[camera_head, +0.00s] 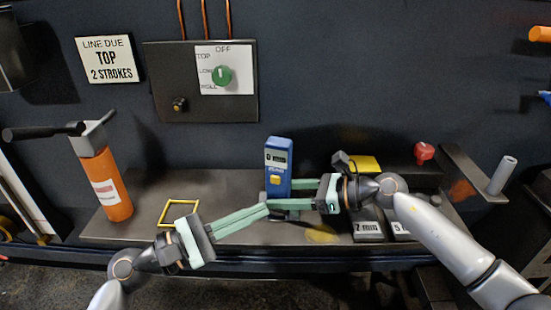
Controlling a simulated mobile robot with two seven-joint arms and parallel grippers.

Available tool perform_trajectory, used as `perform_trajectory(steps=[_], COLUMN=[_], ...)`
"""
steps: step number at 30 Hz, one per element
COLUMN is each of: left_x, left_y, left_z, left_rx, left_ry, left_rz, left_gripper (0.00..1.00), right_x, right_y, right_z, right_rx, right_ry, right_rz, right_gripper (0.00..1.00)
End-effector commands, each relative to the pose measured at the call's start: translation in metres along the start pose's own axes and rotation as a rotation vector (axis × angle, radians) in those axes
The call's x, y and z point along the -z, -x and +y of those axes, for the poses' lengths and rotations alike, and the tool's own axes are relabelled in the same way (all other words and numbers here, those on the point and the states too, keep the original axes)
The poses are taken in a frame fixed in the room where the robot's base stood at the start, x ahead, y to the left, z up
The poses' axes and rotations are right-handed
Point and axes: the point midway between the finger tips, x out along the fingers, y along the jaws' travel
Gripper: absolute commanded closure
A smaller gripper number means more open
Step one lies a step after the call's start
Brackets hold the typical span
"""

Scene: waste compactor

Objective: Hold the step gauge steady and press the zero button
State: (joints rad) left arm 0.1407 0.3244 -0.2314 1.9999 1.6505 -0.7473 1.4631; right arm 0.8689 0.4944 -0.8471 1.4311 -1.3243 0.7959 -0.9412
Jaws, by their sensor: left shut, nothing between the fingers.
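The step gauge (279,158) is a blue upright device with a small display that seems to read 0 mm. Its yellow button (275,180) is on the front face, below the display. My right gripper (284,194) comes from the right with one finger in front of the gauge's lower part and the other reaching behind it; it appears shut on the gauge. My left gripper (266,208) is shut and empty. Its fingertips are at the gauge's lower left, below the button, close to my right front finger. Whether they touch anything is unclear. The gauge's base is partly hidden.
An orange cylinder (106,187) with a dark handle stands at the left. A yellow square frame (165,213) lies on the bench. Labelled blocks (368,230) sit at the front right, partly under my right arm. A red knob (424,151) is behind them. A control panel (180,60) is on the wall.

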Motion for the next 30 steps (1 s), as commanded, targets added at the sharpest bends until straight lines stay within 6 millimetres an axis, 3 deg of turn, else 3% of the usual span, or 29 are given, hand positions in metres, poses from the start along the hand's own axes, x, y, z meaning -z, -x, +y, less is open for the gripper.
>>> perform_trajectory(steps=[3,14,24,30], left_x=[0.000,0.000,0.000,0.000], left_y=[0.000,0.000,0.000,0.000], left_z=[0.000,0.000,0.000,0.000], left_rx=[0.000,0.000,0.000,0.000], left_ry=[0.000,0.000,0.000,0.000], left_rz=[0.000,0.000,0.000,0.000], left_gripper=[1.00,1.00,1.00,1.00], right_x=[0.000,0.000,0.001,0.001], right_y=[0.000,0.010,0.078,0.109], right_z=[0.000,-0.001,-0.001,-0.001], right_rx=[0.000,0.003,0.004,0.003], right_ry=[0.000,0.000,0.000,-0.001], right_rz=[0.000,0.000,0.001,0.001], right_gripper=[0.25,0.25,0.25,0.25])
